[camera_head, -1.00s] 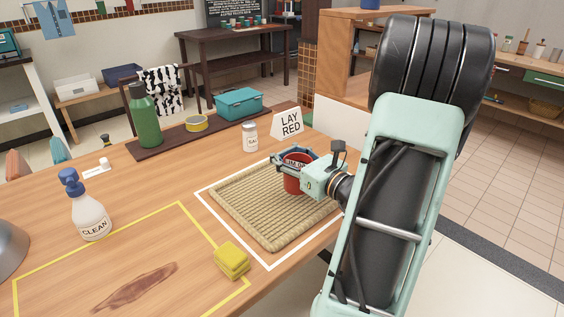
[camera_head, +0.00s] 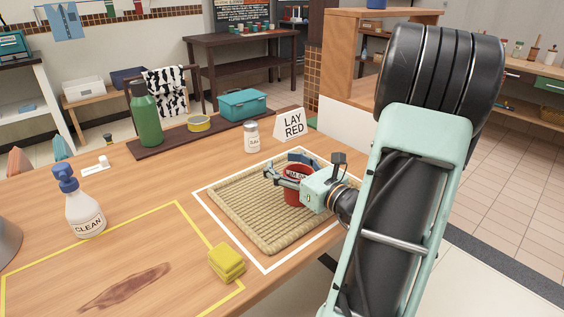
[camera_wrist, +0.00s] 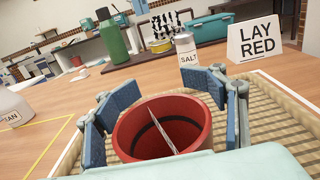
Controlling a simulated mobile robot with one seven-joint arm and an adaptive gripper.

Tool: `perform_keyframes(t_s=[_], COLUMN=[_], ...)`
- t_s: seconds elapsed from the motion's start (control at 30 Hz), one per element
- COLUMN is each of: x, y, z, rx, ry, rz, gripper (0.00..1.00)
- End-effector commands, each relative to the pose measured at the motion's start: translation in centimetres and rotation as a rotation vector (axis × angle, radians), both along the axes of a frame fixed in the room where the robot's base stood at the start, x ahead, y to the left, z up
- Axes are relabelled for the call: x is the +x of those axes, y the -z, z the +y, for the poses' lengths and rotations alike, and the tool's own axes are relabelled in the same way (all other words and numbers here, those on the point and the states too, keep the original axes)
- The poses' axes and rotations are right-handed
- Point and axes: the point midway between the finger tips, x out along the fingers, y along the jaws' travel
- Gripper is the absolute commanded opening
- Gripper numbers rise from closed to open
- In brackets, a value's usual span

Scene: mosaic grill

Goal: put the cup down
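The red cup (camera_head: 292,192) stands upright on the woven tray (camera_head: 250,228), inside a white outline on the table. Dark lettering shows on its side. My gripper (camera_head: 279,166) is around the cup at rim height, with its fingers spread. In the wrist view the cup (camera_wrist: 135,140) sits between the two blue finger pads, with gaps visible beside it. A thin grey sliver crosses its mouth. The cup's base is hidden in the wrist view.
A salt jar (camera_head: 252,137) and a "LAY RED" sign (camera_head: 291,125) stand behind the tray. A yellow sponge (camera_head: 227,262) lies to its front left. A spray bottle (camera_head: 85,212) and a green bottle (camera_head: 146,117) stand further left. The tray's left part is bare.

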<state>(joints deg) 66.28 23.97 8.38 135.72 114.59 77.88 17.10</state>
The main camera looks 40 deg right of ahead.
Motion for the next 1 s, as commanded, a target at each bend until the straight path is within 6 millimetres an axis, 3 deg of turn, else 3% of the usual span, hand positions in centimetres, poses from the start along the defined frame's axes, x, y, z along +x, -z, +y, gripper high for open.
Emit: perform_keyframes(t_s=[0.43,1.0], x=[0.0,-10.6], y=[-0.6,-0.4], z=[0.0,-0.9], rx=[0.0,0.001], ry=[0.0,0.002], rz=[0.0,0.001], gripper=[0.69,0.69])
